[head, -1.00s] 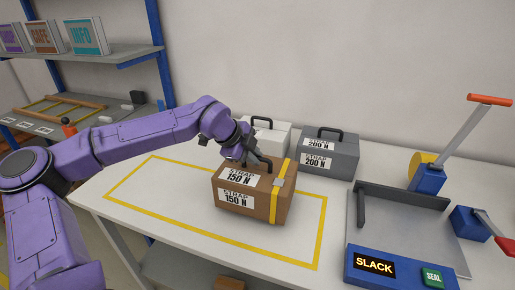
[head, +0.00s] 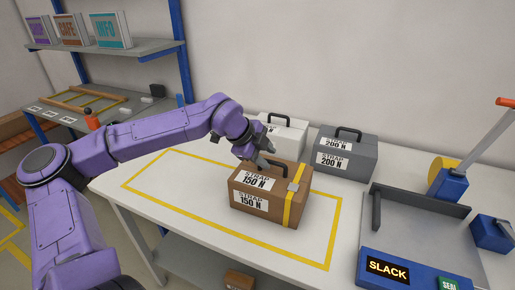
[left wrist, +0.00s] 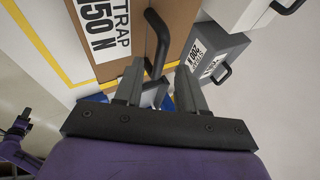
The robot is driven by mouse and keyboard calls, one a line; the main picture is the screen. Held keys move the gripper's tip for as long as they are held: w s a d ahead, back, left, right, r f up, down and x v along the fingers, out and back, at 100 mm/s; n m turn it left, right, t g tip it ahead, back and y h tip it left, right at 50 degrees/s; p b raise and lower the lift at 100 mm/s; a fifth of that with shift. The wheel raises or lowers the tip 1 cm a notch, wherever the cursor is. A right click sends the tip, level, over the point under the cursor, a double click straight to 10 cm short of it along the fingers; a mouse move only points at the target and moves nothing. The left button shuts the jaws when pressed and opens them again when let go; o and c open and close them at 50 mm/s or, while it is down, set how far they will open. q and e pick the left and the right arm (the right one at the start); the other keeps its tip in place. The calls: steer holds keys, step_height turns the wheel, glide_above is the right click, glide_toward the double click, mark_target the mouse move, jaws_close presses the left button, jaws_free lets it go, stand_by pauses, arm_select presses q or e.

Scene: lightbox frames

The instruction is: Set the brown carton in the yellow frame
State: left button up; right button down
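The brown carton (head: 262,208) stands upright on the white table, with a yellow strap, "STRAP 150 N" labels and a dark top handle. It stands at the right part of the yellow frame (head: 165,208), a line outline on the tabletop. The carton hides part of the far line. My left gripper (head: 268,160) is at the carton's handle. In the left wrist view its two fingers (left wrist: 160,88) are apart, with the handle (left wrist: 156,45) just ahead of them, nearer the left finger. I see no grip on it. My right gripper is not in view.
A white case (head: 285,130) and a grey "STRAP 200 N" case (head: 350,155) stand behind the carton. A strapping station (head: 415,235) with a lit "SLACK" display and an orange-handled lever (head: 492,135) is at the right. The frame's left part is bare.

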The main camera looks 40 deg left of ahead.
arm_select(q)
steer(key=b+v, duration=0.1)
steer(key=v, duration=0.8)
steer(key=shift+s, duration=0.15)
steer(key=shift+r, duration=0.1)
